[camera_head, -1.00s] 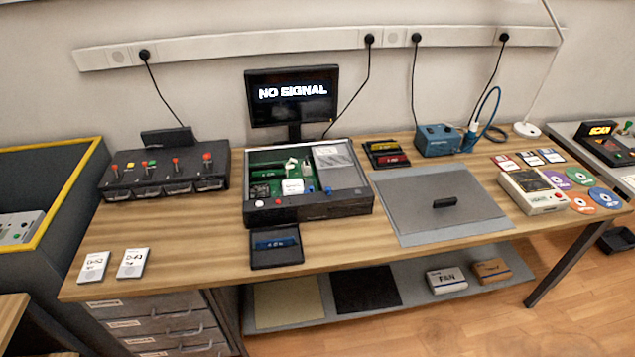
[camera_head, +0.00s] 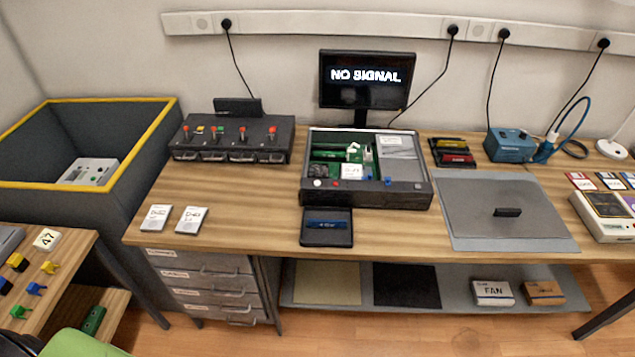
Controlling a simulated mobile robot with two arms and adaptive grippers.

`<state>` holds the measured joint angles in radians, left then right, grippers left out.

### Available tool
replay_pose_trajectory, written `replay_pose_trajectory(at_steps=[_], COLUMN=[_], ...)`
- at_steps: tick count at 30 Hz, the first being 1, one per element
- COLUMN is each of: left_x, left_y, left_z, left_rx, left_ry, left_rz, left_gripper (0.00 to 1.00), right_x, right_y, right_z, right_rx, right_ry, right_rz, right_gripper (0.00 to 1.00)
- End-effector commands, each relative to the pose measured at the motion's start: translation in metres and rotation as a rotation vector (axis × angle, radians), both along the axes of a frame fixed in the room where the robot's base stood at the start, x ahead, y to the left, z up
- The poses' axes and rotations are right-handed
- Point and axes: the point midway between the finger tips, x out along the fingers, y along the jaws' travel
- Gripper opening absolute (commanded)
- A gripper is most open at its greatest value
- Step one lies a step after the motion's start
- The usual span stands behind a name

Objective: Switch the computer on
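The computer (camera_head: 405,196) is a dark, flat case lying open on the wooden bench, with a green board and a grey boxed unit inside. A grey panel with a black handle (camera_head: 507,212) lies to the right of the case. A small black tray (camera_head: 327,239) holding a blue stick lies in front. Neither of my grippers shows in the head view.
The wooden bench (camera_head: 250,215) has free room left of the case. A black device with coloured knobs (camera_head: 230,141) stands at back left. A blue box (camera_head: 510,147) stands at back right. A yellow-rimmed bin (camera_head: 135,150) and a small side table (camera_head: 62,262) are at left.

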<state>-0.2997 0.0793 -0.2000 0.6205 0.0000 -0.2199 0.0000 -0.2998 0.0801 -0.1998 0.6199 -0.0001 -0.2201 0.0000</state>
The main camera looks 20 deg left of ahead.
Motion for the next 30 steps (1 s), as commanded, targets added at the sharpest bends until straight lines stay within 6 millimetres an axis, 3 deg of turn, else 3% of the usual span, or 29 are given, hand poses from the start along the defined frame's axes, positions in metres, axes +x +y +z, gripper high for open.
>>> replay_pose_trajectory(at_steps=[1,4,30], left_x=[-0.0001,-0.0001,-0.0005], left_y=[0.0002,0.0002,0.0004], left_z=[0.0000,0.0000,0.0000], left_rx=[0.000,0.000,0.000], left_ry=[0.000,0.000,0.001], left_rz=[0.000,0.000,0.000], left_gripper=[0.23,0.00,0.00], right_x=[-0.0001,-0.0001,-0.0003], right_y=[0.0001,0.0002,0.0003], right_z=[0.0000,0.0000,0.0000], right_rx=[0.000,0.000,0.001], right_ry=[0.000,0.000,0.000], right_rz=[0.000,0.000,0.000], right_gripper=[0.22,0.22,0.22])
